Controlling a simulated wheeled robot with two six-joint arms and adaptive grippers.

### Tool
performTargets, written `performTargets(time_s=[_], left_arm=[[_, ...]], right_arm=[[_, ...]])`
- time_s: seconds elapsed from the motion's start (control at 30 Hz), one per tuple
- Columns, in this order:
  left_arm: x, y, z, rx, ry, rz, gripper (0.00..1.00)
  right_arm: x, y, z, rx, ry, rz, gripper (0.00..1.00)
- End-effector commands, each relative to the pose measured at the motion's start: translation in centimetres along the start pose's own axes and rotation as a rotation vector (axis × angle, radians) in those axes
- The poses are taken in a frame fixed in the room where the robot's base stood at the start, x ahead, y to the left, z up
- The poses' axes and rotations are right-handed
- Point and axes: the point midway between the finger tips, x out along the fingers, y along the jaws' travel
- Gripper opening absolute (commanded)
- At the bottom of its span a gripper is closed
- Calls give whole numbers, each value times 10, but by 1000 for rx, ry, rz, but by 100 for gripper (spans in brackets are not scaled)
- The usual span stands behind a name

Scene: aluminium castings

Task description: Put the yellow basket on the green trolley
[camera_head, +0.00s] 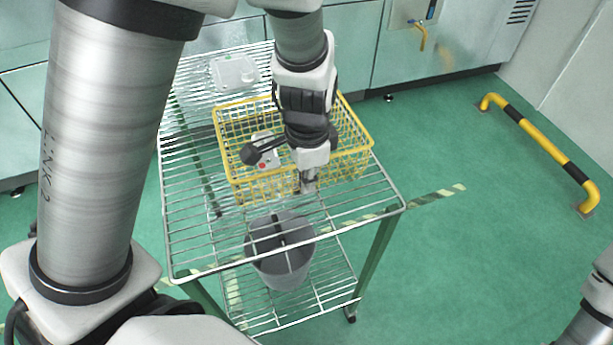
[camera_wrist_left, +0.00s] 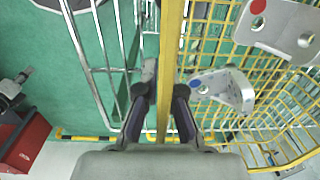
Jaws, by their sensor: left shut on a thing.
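The yellow basket (camera_head: 349,125) is a wire basket above the wire top of the green trolley (camera_head: 190,230), toward its back and right. I cannot tell whether it rests on the wires or hangs just above. My left gripper (camera_head: 307,184) is shut on the basket's near rim. The left wrist view shows the left gripper's fingers (camera_wrist_left: 165,92) on either side of the yellow rim bar (camera_wrist_left: 170,40). A casting with a red dot (camera_wrist_left: 283,27) and one with a blue dot (camera_wrist_left: 228,90) lie in the basket. My right gripper is out of view.
A pale casting (camera_head: 234,73) is at the trolley's back left. A grey bucket (camera_head: 283,265) stands on the lower shelf. A yellow-black floor rail (camera_head: 540,140) is at the right. A red box (camera_wrist_left: 22,140) shows in the wrist view. Green floor right of the trolley is clear.

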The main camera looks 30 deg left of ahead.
Motion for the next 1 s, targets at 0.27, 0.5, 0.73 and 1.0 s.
performTargets(time_s=[0.27,0.5,0.73,1.0], left_arm=[[2,0,0,0,0,0,31],[-6,0,0,1,1,0,31],[-57,-1,-1,1,5,-3,31],[-114,0,-1,0,2,-1,31]], right_arm=[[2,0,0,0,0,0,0],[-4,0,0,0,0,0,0],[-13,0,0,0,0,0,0],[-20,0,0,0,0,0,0]])
